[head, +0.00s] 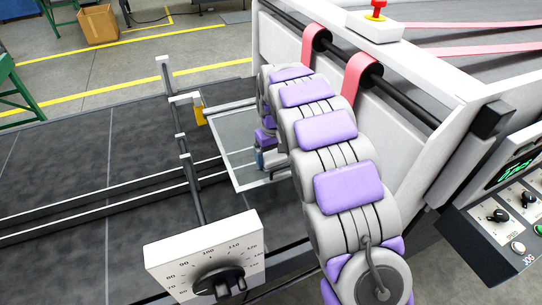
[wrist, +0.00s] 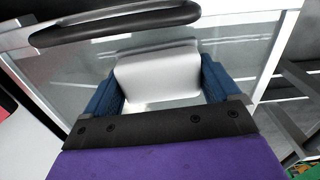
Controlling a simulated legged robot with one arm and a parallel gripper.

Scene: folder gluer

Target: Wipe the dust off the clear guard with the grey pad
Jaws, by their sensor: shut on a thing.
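The clear guard (head: 230,136) is a see-through panel in a pale frame, left of my arm in the head view. It fills much of the wrist view (wrist: 248,48), with a black curved handle (wrist: 115,24) across its upper left part. My gripper (wrist: 160,82) has blue fingers shut on the sides of the light grey pad (wrist: 155,75). The pad lies over the guard in the wrist view; whether it touches I cannot tell. In the head view my gripper (head: 266,158) is at the guard's right part, mostly hidden by my arm, and the pad is hidden. The guard looks hazy; I cannot make out separate dust.
A white dial box (head: 207,258) stands in front of the guard. Metal posts (head: 192,185) and a yellow part (head: 199,110) are to its left. The machine's white side wall (head: 420,135), with pink belts, is to the right. A control panel (head: 505,220) is at far right.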

